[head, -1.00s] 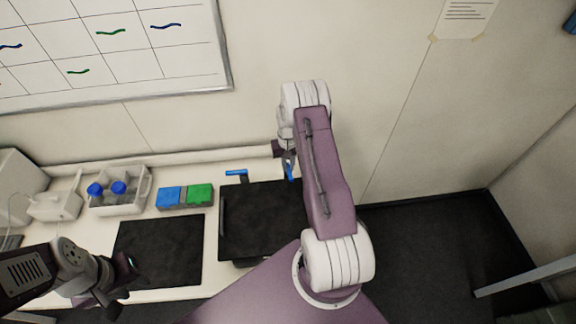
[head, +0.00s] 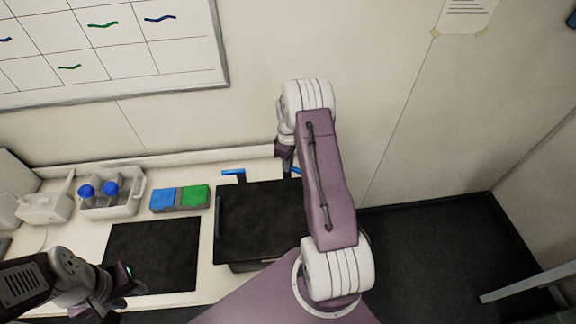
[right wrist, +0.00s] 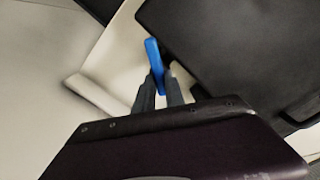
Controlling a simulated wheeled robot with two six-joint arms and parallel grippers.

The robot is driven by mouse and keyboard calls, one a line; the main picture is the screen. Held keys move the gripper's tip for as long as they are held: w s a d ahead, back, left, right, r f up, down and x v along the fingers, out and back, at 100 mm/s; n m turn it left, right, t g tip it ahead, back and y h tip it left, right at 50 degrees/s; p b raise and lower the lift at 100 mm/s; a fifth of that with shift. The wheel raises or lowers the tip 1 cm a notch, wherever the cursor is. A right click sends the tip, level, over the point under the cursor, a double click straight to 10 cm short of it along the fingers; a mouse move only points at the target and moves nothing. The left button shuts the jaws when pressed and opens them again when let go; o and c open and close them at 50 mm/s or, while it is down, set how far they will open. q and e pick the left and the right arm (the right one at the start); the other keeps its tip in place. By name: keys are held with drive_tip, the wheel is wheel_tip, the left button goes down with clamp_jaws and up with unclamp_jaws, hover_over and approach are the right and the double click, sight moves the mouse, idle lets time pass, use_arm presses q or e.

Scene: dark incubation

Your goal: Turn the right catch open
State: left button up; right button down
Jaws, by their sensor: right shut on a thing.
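A black box (head: 258,215) stands on the bench, with blue catches at its back edge. The right catch (head: 296,169) is a blue bar, mostly hidden behind my right arm in the head view. In the right wrist view the blue bar (right wrist: 154,55) shows beside the dark box lid (right wrist: 235,50). My right gripper (right wrist: 159,88) is shut on its near end. The left catch (head: 233,173) lies along the back edge, apart from my grippers. My left gripper (head: 122,287) hangs at the lower left over the bench; its jaws are unclear.
A dark mat (head: 152,255) lies left of the box. A blue block (head: 164,199) and a green block (head: 195,197) sit behind it. A white rack (head: 125,205) with blue-capped bottles stands further left. The wall is close behind the bench.

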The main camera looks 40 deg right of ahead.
drive_tip(key=n+b, duration=0.1)
drive_tip(key=n, duration=0.2)
drive_tip(key=shift+w+d, duration=0.1)
drive_tip(key=shift+w, duration=0.05)
drive_tip(key=shift+r+n, duration=0.1)
drive_tip(key=shift+n, duration=1.6)
drive_tip(key=shift+d, duration=0.1)
drive_tip(key=c, duration=1.4)
unclamp_jaws()
drive_tip(key=shift+r+b, duration=0.3)
drive_tip(key=shift+b, duration=0.15)
wheel_tip(320, 180, up, 8)
drive_tip(key=b, duration=0.2)
drive_tip(key=shift+r, duration=0.25)
